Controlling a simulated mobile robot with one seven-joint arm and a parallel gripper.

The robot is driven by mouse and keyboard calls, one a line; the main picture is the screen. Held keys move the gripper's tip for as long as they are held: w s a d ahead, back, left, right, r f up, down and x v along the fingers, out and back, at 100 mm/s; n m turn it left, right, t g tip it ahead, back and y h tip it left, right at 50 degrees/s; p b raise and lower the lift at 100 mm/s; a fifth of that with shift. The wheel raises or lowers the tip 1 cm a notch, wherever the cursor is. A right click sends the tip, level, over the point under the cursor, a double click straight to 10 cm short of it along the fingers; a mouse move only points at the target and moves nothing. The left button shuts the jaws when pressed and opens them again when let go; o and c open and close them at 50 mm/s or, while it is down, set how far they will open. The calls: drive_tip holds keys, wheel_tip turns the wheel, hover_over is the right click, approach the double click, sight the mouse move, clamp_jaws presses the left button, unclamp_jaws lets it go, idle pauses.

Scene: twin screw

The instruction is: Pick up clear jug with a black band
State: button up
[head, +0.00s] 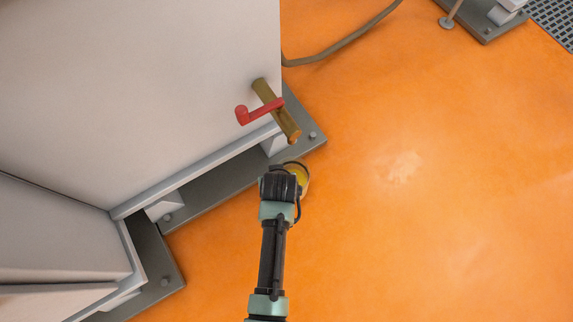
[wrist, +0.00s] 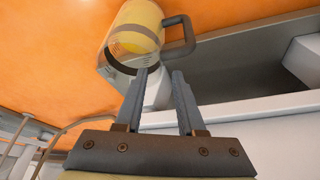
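The clear jug (wrist: 138,28) shows at the top of the wrist view, with yellow inside, a dark edge at its near end and a dark handle (wrist: 181,42) on its right. In the head view only a yellow part of the jug (head: 302,176) shows past my wrist, which hides the rest. My gripper (wrist: 160,72) is open, with an empty gap between its two fingers. The left fingertip overlaps the jug's near edge in the picture, and the right fingertip is just below the handle. I cannot tell whether either touches.
A large pale machine cabinet (head: 150,80) stands on a grey base (head: 215,184) to the left. A brass valve pipe (head: 274,108) with a red lever (head: 258,109) sticks out just beyond my gripper. The orange floor (head: 430,200) to the right is clear.

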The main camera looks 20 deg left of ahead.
drive_tip(key=shift+b+x, duration=2.5)
drive_tip(key=shift+b, duration=0.05)
drive_tip(key=shift+a+f, duration=0.1)
drive_tip(key=shift+f, duration=0.1)
clamp_jaws()
